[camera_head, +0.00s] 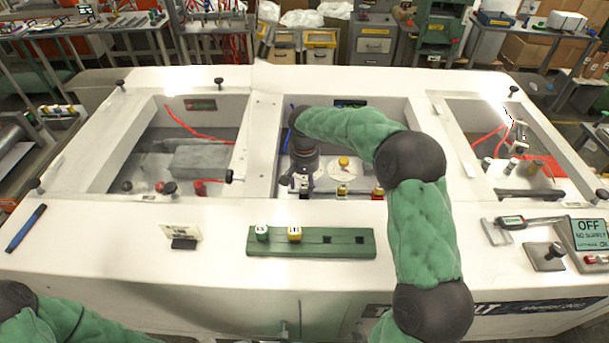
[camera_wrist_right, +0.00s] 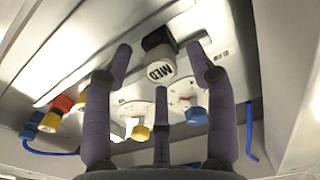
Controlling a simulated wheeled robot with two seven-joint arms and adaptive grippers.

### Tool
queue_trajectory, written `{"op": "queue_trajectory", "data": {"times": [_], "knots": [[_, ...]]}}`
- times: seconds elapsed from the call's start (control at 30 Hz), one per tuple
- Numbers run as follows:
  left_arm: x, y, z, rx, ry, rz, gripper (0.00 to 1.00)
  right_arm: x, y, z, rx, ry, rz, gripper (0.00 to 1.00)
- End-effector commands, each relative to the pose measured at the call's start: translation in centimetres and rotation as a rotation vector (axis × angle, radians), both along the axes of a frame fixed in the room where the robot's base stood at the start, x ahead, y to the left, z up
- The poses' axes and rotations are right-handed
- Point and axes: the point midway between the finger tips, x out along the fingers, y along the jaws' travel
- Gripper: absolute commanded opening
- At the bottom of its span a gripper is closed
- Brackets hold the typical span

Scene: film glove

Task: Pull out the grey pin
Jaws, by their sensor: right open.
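The grey pin (camera_wrist_right: 160,67), with a dark square body and a pale round face marked "MED", shows in the right wrist view between my fingertips. My right gripper (camera_wrist_right: 160,55) is open, its fingers spread around the pin with visible gaps; I cannot tell if any finger touches it. In the head view my right gripper (camera_head: 300,184) reaches down into the left part of the middle bay, and its fingers hide most of the pin. My left gripper is out of view; only my left arm shows at the lower left.
A yellow knob (camera_head: 344,162), a yellow pin (camera_head: 342,190) and a red pin (camera_head: 377,192) stand right of the gripper. The bay's front wall is close. A green rack (camera_head: 311,243) in front holds two pins and has two empty square holes.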

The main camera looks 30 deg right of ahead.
Motion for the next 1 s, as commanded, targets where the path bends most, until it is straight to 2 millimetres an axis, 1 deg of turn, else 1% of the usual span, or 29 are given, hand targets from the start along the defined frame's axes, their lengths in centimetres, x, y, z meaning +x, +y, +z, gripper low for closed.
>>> {"op": "queue_trajectory", "data": {"times": [0.1,0.37,0.4,0.47,0.5,0.6,1.0], "knots": [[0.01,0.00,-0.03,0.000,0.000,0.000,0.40,0.00,0.00,-0.55,0.000,0.000,0.000,0.57],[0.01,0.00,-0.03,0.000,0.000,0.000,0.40,0.00,-0.01,-0.64,-0.001,-0.001,0.000,0.57],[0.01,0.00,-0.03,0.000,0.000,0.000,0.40,0.01,-0.02,-0.64,-0.001,-0.001,0.000,0.54],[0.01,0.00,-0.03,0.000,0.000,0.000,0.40,0.01,-0.02,-0.63,-0.001,-0.001,0.000,0.37],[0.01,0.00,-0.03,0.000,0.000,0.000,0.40,0.00,-0.01,-0.63,0.000,0.000,0.000,0.26],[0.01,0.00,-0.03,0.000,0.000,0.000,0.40,0.02,-0.01,-0.63,-0.001,-0.001,0.000,0.00],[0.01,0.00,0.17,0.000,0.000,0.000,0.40,0.02,0.00,-0.37,-0.001,-0.001,0.000,0.00]]}}
